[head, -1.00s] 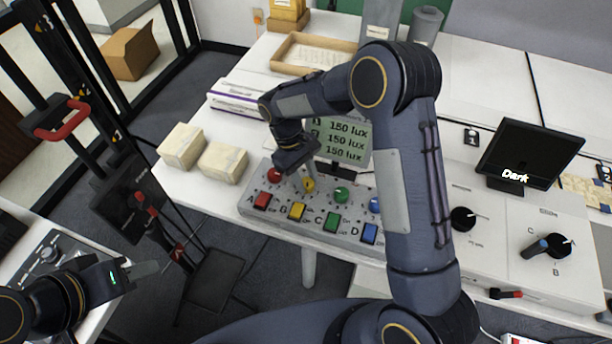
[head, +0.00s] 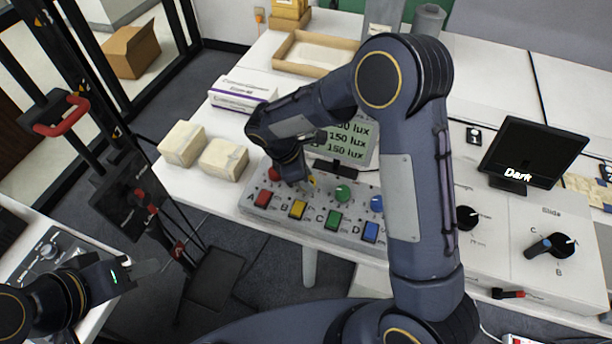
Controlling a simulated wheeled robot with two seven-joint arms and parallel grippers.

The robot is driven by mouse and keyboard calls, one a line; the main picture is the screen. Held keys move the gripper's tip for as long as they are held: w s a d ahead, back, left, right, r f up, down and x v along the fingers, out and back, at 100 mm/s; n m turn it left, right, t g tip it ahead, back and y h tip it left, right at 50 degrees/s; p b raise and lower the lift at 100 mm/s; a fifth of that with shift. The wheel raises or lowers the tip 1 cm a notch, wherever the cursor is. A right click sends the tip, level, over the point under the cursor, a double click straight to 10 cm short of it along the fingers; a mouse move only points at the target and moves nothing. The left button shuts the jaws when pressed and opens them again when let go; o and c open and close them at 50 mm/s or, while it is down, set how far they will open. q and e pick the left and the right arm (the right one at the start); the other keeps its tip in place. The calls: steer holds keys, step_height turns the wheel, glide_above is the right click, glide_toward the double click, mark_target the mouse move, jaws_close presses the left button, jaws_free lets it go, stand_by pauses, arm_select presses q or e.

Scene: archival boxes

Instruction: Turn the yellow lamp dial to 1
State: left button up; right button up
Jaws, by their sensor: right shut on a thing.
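The lamp console (head: 275,221) is a grey box on the table with red, yellow, green and blue dials above coloured buttons A to D. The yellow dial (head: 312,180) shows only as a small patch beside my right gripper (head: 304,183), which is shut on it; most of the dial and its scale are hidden. The lux display (head: 350,140) is partly hidden by my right arm. My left gripper (head: 143,270) is at lower left, away from the console.
Two cream boxes (head: 223,159) stand left of the console. A white and purple carton (head: 241,92) and an empty wooden tray (head: 300,68) lie behind. A black screen (head: 527,153) reading "Dark" and a slide panel with dark knobs (head: 562,246) are on the right.

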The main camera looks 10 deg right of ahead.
steer(key=shift+n+t, duration=0.3)
steer(key=shift+n, duration=0.6)
steer(key=o, duration=1)
steer(key=v, duration=0.7)
steer(key=shift+s+a+r, duration=0.1)
steer(key=shift+a+r, duration=0.05)
steer(key=shift+r, duration=0.25)
